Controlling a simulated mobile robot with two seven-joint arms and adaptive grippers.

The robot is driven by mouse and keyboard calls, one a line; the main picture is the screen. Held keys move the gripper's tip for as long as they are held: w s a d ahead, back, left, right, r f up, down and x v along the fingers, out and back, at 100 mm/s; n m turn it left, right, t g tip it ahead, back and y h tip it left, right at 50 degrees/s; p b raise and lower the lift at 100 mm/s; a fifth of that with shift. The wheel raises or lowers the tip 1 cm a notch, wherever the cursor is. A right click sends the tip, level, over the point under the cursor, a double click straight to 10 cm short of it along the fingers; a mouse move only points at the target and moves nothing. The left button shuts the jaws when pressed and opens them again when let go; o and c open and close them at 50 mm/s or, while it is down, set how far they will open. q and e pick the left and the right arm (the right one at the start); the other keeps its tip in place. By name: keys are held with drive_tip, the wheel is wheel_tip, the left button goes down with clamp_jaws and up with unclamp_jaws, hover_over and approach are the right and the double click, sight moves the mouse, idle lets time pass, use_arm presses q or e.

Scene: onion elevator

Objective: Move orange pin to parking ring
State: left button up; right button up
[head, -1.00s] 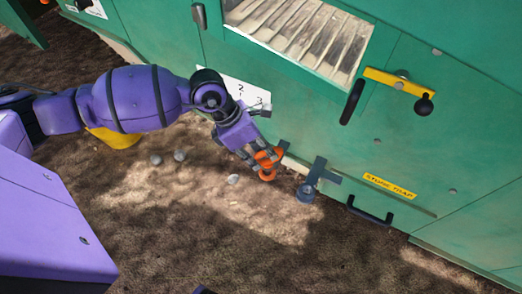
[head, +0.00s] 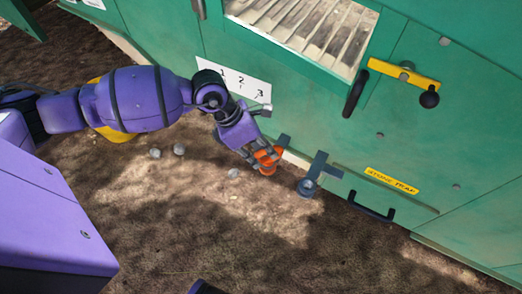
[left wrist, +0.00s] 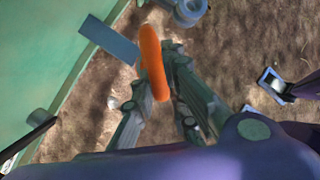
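The orange pin (head: 268,170) is at the fingertips of my left gripper (head: 262,157), low beside the green machine. In the left wrist view, its orange head (left wrist: 154,62) lies between the two fingers of my left gripper (left wrist: 157,88), which look closed on it. A grey bracket (head: 284,142) sticks out of the machine right behind the pin; whether the pin sits in a ring there is hidden. To the right, a dark blue-grey ring (head: 307,188) on a second bracket is empty and apart from the pin.
The green machine wall (head: 330,130) has a yellow lever (head: 403,74) with a black knob, a black handle (head: 370,208) and a yellow "stone trap" label (head: 391,180). Several grey stones (head: 179,149) lie on the brown soil. The ground in front is otherwise clear.

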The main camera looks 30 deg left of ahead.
use_arm(q)
drive_tip(key=o, duration=0.5)
drive_tip(key=shift+o, duration=0.2)
drive_tip(key=shift+r, duration=0.1)
drive_tip(key=v, duration=1.2)
